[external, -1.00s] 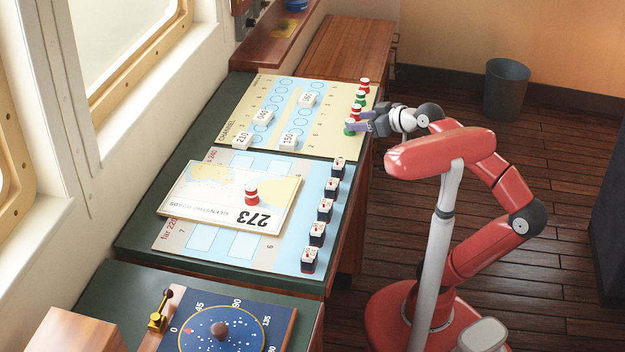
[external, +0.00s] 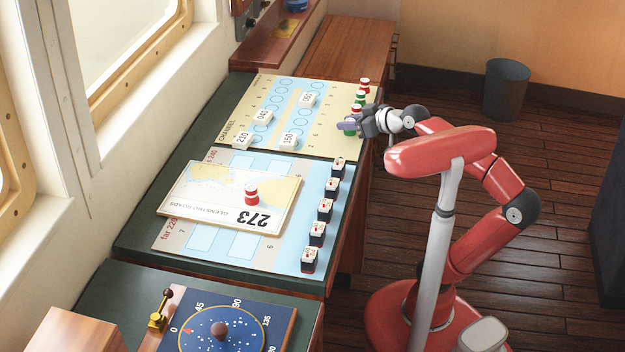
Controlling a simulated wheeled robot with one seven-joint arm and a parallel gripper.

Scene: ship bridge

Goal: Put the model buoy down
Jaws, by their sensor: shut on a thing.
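My gripper (external: 349,124) is at the right edge of the channel board (external: 318,144), at the near end of a short row of model buoys. It is shut on the nearest buoy of that row, a green one, which the fingers almost wholly hide. Whether it touches the board cannot be told. Beyond the gripper stand a red buoy (external: 364,86), a green buoy (external: 361,96) and another buoy (external: 357,107), partly overlapping. A separate red buoy (external: 251,193) stands upright on the chart card marked 273 (external: 190,200).
White number blocks (external: 289,139) stand on the channel board among pale blue circles. Several black-and-white blocks (external: 325,210) line the right side of the nearer board. A blue dial board (external: 270,312) with a brass lever (external: 158,310) is nearest. A bin (external: 506,90) stands on the floor.

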